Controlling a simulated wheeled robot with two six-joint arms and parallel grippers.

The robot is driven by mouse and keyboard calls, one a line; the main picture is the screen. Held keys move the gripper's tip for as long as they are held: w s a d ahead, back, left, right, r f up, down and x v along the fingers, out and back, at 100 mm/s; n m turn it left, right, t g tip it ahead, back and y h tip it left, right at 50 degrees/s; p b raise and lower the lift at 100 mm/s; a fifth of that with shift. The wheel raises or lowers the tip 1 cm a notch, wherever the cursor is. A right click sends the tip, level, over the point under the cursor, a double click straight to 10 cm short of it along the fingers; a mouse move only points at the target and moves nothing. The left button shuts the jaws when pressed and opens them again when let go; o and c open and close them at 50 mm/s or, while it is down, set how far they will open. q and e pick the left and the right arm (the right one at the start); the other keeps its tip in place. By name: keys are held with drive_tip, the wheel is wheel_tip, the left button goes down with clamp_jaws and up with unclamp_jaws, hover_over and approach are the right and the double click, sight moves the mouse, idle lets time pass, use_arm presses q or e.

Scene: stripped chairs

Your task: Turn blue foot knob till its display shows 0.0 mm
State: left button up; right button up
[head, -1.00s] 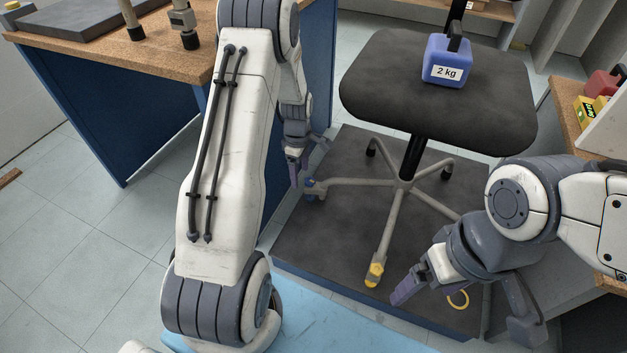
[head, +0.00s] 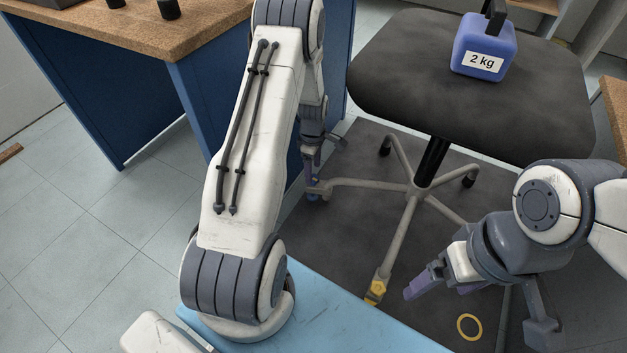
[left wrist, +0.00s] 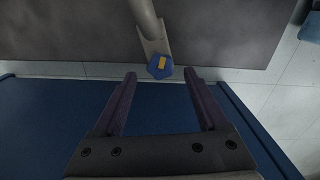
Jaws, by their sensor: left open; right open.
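The blue foot knob (left wrist: 160,66) sits at the end of a grey chair leg (left wrist: 149,29) in the left wrist view, with a small yellow display on it too small to read. In the head view the blue knob (head: 313,196) is partly hidden by my left gripper (head: 312,178). My left gripper (left wrist: 159,78) is open, with the knob at the far end of the gap between its fingertips; contact cannot be told. My right gripper (head: 436,287) is open and empty, near the yellow foot knob (head: 375,292) and to its right.
The chair's dark seat (head: 450,85) carries a blue 2 kg weight (head: 484,47). The chair base stands on a dark mat (head: 340,245). A yellow ring (head: 469,327) lies on the mat below my right gripper. A blue-sided desk (head: 235,90) stands close behind my left arm.

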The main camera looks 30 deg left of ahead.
sight(313, 178)
use_arm(q)
drive_tip(key=shift+f+b, duration=0.75)
drive_tip(key=shift+f, duration=1.15)
use_arm(e)
drive_tip(key=shift+f, duration=1.2)
use_arm(q)
clamp_jaws()
drive_tip(key=shift+s+r+m+p, duration=0.1)
drive_tip(key=shift+r+m+p, duration=0.1)
drive_tip(key=shift+m+p, duration=0.5)
drive_tip(key=m+p, duration=0.4)
drive_tip(key=p, duration=0.1)
drive_tip(key=shift+r+p, duration=0.1)
drive_tip(key=shift+p, duration=0.3)
drive_tip(key=shift+m+p, duration=0.65)
drive_tip(key=shift+m, duration=0.45)
drive_tip(key=m+p, duration=0.3)
drive_tip(key=m, duration=0.3)
drive_tip(key=m+p, duration=0.1)
drive_tip(key=m, duration=0.1)
drive_tip(key=m+p, duration=0.1)
drive_tip(key=m, duration=0.1)
drive_tip(key=shift+f, duration=0.25)
use_arm(e)
wheel_tip(313, 178, up, 13)
drive_tip(key=shift+r, duration=0.2)
